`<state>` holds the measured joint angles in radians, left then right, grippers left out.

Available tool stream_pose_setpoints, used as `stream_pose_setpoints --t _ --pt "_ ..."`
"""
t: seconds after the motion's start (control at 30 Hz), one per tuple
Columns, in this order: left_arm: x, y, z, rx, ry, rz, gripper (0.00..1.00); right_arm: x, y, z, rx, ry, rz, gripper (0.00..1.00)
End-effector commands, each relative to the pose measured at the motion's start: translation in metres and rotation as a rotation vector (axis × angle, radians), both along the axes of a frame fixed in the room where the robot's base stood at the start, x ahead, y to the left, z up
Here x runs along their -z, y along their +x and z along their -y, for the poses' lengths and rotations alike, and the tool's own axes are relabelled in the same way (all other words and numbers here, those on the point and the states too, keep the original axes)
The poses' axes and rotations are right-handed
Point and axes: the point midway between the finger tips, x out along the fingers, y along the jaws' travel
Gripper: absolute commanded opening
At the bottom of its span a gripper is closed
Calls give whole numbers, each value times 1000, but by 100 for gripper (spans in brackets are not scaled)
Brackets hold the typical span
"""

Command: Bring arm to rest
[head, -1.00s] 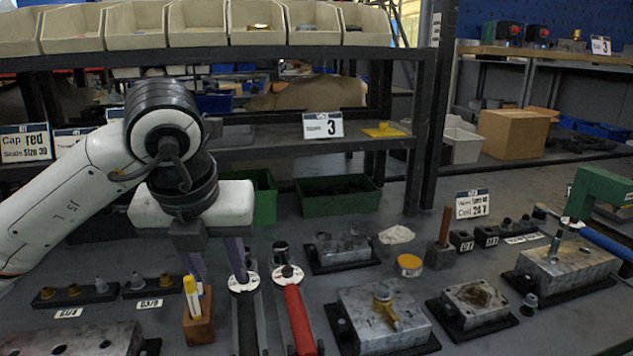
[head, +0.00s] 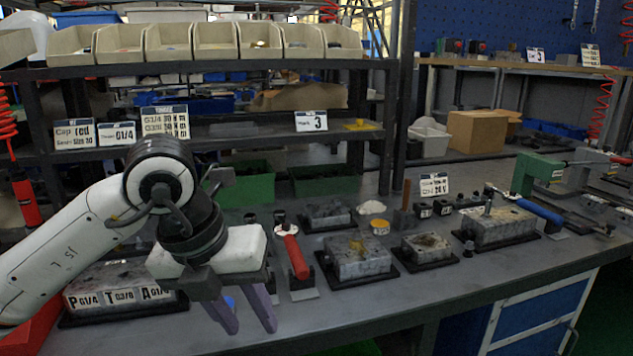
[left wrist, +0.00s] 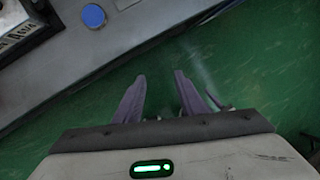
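My left gripper (head: 252,326) hangs at the front of the bench in the head view, fingers pointing down. In the left wrist view its two purple fingers (left wrist: 157,100) are apart with nothing between them, and green floor shows below. Its white body hides part of the bench. My right gripper is not in view.
The grey bench (head: 420,287) has a clear front strip to the right of my gripper. A red-handled tool (head: 297,258) and metal blocks (head: 357,255) stand further right. A blue round piece (left wrist: 93,15) lies near the bench edge.

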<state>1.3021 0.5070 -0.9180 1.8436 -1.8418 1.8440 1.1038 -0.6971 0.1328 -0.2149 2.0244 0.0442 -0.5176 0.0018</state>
Motion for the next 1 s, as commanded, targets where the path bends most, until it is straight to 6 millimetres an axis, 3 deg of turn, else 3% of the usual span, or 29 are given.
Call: stream_pose_setpoints --t 0.2,0.33,0.47,0.57,0.7,0.77,0.87,1.0 --pt "24 -40 63 175 -254 -144 36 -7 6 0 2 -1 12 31" --pt "24 -80 114 283 -529 -269 36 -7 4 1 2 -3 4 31" --pt "-6 -118 162 327 -947 -406 36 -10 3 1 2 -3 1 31" --pt "-42 -123 178 254 -1293 -483 36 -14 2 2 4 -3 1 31" --pt "-74 -89 163 -17 -1731 -538 36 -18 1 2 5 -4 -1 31" --pt "-72 -66 146 -193 -1884 -544 36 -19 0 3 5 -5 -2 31" --pt "-43 -26 107 -553 -2072 -538 36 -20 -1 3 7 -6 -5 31" --pt "41 4 48 -1105 -2155 -511 36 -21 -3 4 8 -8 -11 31"
